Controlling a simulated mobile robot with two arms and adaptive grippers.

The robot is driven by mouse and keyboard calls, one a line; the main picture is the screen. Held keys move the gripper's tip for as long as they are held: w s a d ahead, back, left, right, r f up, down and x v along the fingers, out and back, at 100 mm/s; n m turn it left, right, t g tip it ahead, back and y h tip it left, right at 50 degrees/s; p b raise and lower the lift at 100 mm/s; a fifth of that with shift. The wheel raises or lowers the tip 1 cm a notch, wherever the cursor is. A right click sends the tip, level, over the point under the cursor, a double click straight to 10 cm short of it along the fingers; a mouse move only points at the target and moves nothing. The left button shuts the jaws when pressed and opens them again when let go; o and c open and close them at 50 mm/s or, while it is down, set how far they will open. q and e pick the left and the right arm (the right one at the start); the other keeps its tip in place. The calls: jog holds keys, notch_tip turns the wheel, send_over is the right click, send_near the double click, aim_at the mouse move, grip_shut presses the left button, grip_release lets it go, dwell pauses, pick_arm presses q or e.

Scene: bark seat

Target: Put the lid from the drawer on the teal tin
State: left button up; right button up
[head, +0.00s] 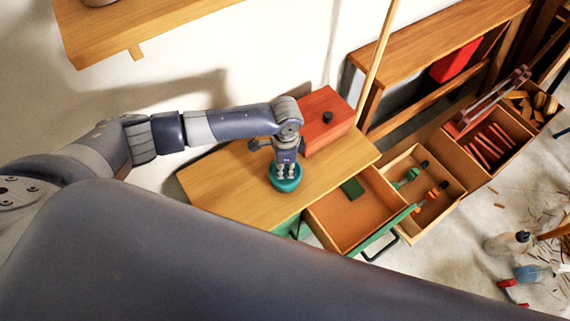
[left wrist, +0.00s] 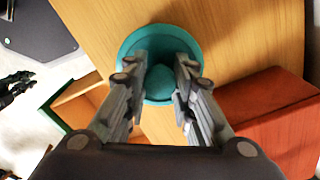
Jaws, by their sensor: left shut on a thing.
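My left gripper (head: 286,172) points down over the wooden worktop and is shut on the knob of the teal lid (left wrist: 160,83). The lid is round, with the knob between my fingertips (left wrist: 160,85). In the head view the teal tin (head: 286,184) stands upright on the worktop below the gripper. The lid and tin line up there, but I cannot tell whether the lid rests fully on the rim. The open drawer (head: 335,222) with a green front holds a small dark green block (head: 352,188). My right gripper (left wrist: 15,88) seems to show at the left wrist view's edge.
Beside the open drawer are a tray with green and orange tools (head: 425,190) and an open crate (head: 490,140).

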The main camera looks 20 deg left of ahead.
pick_arm(q)
jog(key=shift+f, duration=0.5)
jog(key=o, duration=1)
jog(key=o, duration=0.4)
jog(key=shift+c, duration=0.2)
notch_tip(320, 180, up, 7)
jog(key=p, duration=0.7)
jog(key=shift+p, duration=0.4)
